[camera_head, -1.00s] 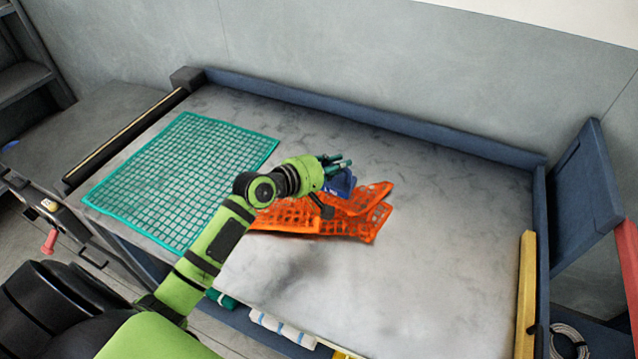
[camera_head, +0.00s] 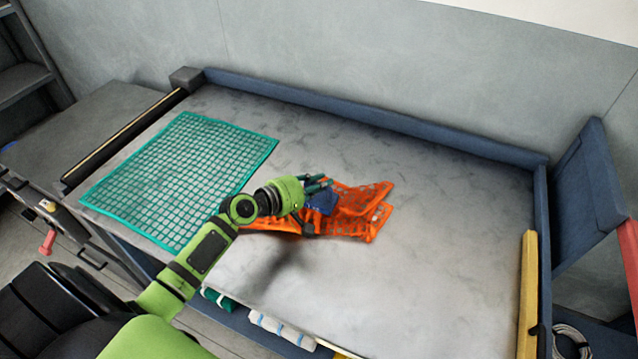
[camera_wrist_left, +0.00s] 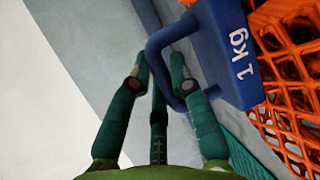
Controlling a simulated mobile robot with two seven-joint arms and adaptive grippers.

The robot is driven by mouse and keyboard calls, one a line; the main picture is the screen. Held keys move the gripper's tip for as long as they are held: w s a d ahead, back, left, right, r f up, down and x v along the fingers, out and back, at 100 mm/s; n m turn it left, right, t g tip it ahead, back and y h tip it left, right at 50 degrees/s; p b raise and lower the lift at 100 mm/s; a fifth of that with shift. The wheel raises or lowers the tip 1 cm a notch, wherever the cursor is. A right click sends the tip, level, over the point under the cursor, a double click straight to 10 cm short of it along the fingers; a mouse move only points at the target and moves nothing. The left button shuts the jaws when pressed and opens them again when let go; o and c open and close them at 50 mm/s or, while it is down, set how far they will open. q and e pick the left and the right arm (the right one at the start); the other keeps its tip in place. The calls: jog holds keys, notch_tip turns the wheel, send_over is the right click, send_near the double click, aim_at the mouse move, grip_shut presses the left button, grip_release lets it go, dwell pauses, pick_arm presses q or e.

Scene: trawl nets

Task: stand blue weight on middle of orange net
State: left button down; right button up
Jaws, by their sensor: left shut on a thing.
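The blue weight (camera_head: 322,203) is at my left gripper (camera_head: 318,184), over the crumpled orange net (camera_head: 365,205) on the grey table. In the left wrist view the weight (camera_wrist_left: 222,55) shows a "1 kg" mark and a handle loop. The left gripper's (camera_wrist_left: 160,75) fingers are shut on that handle. The orange net (camera_wrist_left: 290,85) is beside the weight there. Whether the weight touches the net cannot be told. Part of the net is hidden behind the gripper and weight. My right gripper is not in view.
A flat teal net (camera_head: 185,175) lies on the table's left part. The table (camera_head: 430,270) is bare at the right and front. A blue raised edge (camera_head: 370,115) runs along the back, and a yellow bar (camera_head: 526,290) stands at the right edge.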

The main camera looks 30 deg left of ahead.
pick_arm(q)
jog(key=shift+w+r, duration=0.1)
jog(key=shift+r, duration=0.05)
jog(key=shift+f+b, duration=0.5)
jog(key=shift+f, duration=0.1)
jog(key=c, duration=1.1)
grip_release()
jog(key=shift+f, duration=0.2)
jog(key=shift+c, duration=0.2)
jog(key=shift+r, duration=0.1)
